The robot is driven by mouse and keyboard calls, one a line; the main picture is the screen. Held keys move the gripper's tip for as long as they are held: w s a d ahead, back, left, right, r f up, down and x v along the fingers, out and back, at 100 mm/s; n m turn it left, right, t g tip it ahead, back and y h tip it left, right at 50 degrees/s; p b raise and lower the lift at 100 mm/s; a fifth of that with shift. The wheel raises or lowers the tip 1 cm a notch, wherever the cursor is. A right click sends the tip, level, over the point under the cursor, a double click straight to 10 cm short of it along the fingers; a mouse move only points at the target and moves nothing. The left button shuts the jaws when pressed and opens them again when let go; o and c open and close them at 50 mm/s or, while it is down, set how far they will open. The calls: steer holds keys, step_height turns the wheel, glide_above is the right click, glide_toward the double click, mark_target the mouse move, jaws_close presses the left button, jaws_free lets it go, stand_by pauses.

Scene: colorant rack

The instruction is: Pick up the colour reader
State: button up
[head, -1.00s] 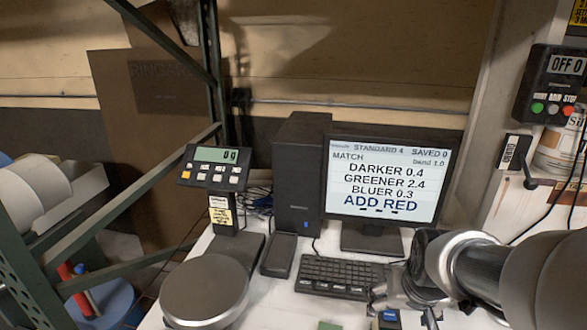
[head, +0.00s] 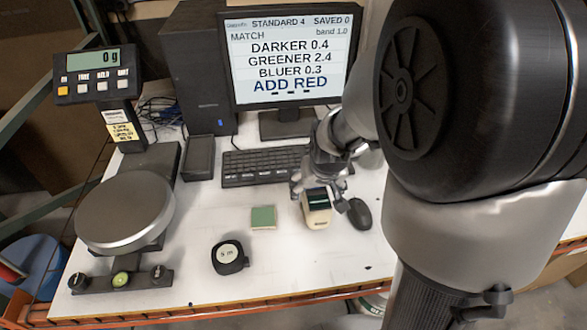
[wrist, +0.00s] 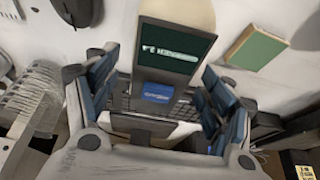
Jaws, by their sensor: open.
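The colour reader (head: 318,212) is a small cream device with a dark green screen, lying on the white table beside the mouse. In the wrist view the reader (wrist: 176,50) shows its lit screen and a blue label, its body lying between the fingers. My gripper (head: 311,187) is at the reader's keyboard-side end. In the wrist view my gripper (wrist: 158,84) is open, one blue-padded finger on each side of the reader. I cannot tell whether either pad touches it.
A green block (head: 263,217) lies left of the reader and a black mouse (head: 359,214) right of it. The keyboard (head: 262,167) is behind. A black tape measure (head: 229,257) and a scale (head: 125,210) stand farther left. The table's front centre is clear.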

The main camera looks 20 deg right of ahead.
steer(key=c, duration=1.6)
jaws_close()
steer(key=shift+r, duration=0.15)
